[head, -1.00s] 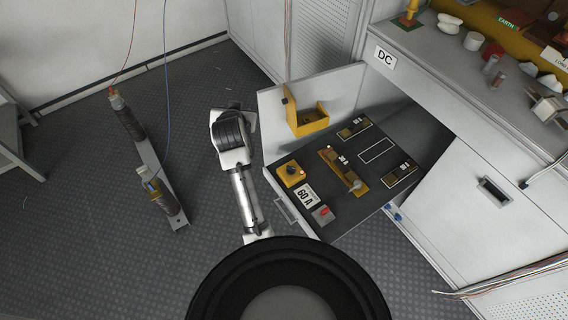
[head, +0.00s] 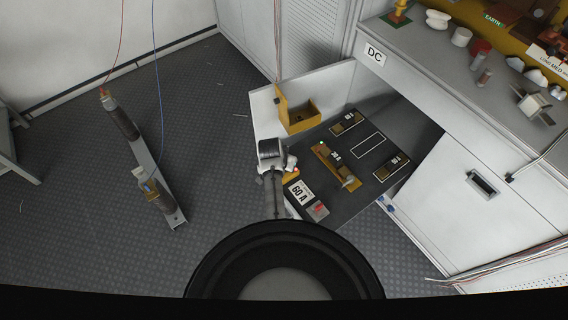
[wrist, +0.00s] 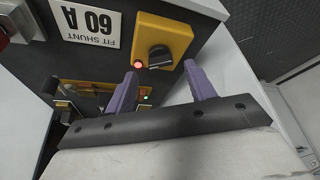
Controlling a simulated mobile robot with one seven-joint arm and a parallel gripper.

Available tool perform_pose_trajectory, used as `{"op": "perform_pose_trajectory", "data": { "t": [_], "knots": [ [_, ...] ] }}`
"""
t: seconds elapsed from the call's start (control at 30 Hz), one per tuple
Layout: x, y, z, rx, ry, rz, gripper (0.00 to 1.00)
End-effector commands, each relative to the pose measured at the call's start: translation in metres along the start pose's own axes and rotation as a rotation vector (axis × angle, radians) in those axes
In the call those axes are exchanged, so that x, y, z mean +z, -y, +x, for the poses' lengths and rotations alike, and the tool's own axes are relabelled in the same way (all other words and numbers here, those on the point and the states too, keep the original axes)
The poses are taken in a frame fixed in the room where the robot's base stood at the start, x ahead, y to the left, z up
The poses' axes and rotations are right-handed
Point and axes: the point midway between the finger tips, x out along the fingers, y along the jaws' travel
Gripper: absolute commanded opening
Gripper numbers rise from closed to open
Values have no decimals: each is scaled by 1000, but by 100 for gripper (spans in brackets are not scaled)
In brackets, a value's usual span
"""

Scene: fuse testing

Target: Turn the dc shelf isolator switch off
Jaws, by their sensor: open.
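The DC shelf isolator switch is a yellow box with a black rotary knob (wrist: 160,55), at the top middle of the wrist view. A red light glows beside the knob. My gripper (wrist: 160,71) is open, with its two purple fingers pointing towards the switch, one on each side of the knob's lower end. I cannot tell whether either finger touches it. In the head view my arm's end hides most of the switch; only a bit of yellow and red (head: 291,174) shows at its right.
The dark pull-out shelf (head: 345,205) carries a "60 A" label (head: 300,191), a small red-topped part (head: 319,208) and a brass fuse holder (head: 332,163). A green light shows near the holder. An open yellow box (head: 299,116) stands at the back. Patterned floor lies left.

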Motion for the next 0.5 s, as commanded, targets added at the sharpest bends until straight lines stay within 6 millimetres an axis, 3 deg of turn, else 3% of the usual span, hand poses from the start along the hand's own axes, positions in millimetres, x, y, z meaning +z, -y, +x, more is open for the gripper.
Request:
{"op": "perform_pose_trajectory", "data": {
  "t": [0.2,0.5],
  "knots": [
    [0,0,23,0,1,0,55],
    [0,0,29,-1,-1,0,55]
  ]
}}
